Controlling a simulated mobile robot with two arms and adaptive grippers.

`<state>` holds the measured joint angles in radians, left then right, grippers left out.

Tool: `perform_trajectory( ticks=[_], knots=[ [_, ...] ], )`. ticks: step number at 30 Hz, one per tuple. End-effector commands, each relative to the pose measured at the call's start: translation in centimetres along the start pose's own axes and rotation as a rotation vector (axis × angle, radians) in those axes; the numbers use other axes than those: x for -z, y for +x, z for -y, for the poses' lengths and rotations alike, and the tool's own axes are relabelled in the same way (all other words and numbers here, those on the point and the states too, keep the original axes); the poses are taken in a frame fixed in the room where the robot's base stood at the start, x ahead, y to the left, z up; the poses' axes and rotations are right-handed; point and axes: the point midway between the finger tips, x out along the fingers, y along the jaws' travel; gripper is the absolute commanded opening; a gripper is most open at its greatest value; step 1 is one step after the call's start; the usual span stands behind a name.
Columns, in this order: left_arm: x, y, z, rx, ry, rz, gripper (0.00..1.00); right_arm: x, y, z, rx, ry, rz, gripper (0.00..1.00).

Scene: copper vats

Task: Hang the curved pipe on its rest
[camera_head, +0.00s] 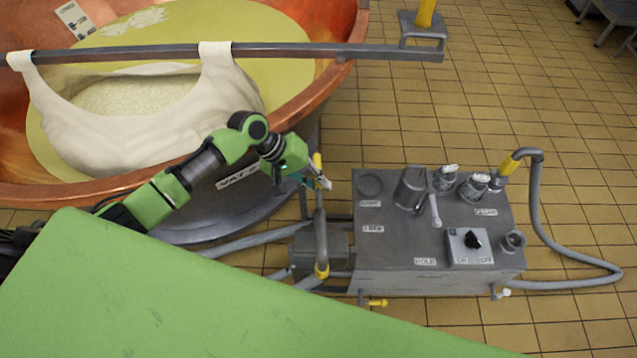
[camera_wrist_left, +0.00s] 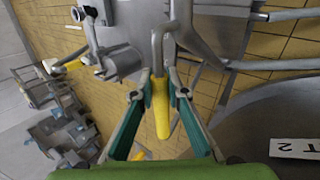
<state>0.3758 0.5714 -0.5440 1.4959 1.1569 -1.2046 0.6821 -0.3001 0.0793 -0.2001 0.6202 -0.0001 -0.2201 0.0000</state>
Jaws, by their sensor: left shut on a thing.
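My left gripper (camera_head: 312,180) is at the yellow end of a grey curved pipe (camera_head: 321,225), beside the copper vat. In the left wrist view, its two fingers (camera_wrist_left: 160,90) are shut on the curved pipe at its yellow grip (camera_wrist_left: 161,108). The grey part bends in a hook (camera_wrist_left: 160,42) beyond the fingertips. In the head view, the pipe runs down past a yellow collar (camera_head: 321,271) near the grey machine box. I cannot make out which part is the rest. My right gripper is not in view.
The grey machine box (camera_head: 400,250) stands right of the gripper, with cups, a switch panel (camera_head: 470,247) and a looping hose (camera_head: 540,210) on it. The copper vat (camera_head: 330,85) with a cloth-hung bar (camera_head: 300,50) is behind. A green surface (camera_head: 180,300) fills the front left.

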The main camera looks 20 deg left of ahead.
Motion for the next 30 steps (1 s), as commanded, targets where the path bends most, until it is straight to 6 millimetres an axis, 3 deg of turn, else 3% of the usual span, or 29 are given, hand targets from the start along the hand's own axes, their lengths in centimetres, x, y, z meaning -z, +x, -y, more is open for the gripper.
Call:
perform_trajectory(
  ticks=[5,19,30],
  knots=[
    [0.2,1.3,0.7,-0.006,0.005,-0.009,0.0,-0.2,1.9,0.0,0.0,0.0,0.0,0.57],
    [0.6,4.1,2.5,-0.007,0.013,-0.023,0.0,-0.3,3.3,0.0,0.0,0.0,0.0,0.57],
    [0.7,4.5,2.8,-0.008,0.016,-0.026,0.0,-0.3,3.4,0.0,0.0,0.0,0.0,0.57]
  ],
)
